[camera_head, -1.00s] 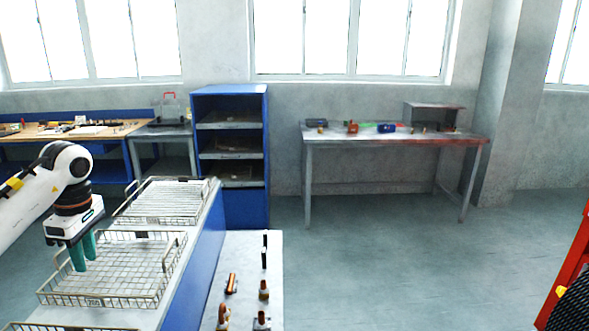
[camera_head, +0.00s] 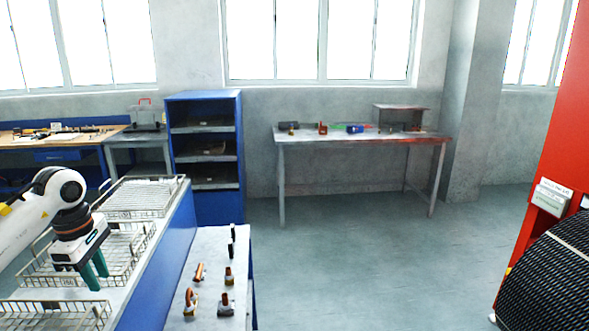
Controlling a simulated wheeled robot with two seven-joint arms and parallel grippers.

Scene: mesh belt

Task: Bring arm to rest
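My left gripper (camera_head: 97,272) hangs at the left, pointing down, with two green fingers. It is over the near right part of the middle wire basket (camera_head: 131,275), whose grid shows no object in it. The two fingers look slightly apart, with nothing visible between them. My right gripper is not in view.
Wire baskets stand in a row on the blue-sided bench, one farther back (camera_head: 178,190) and one nearer (camera_head: 104,308). A white table (camera_head: 205,262) holds several small orange and black parts. A red machine with a black mesh roll (camera_head: 548,275) stands right. The middle floor is clear.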

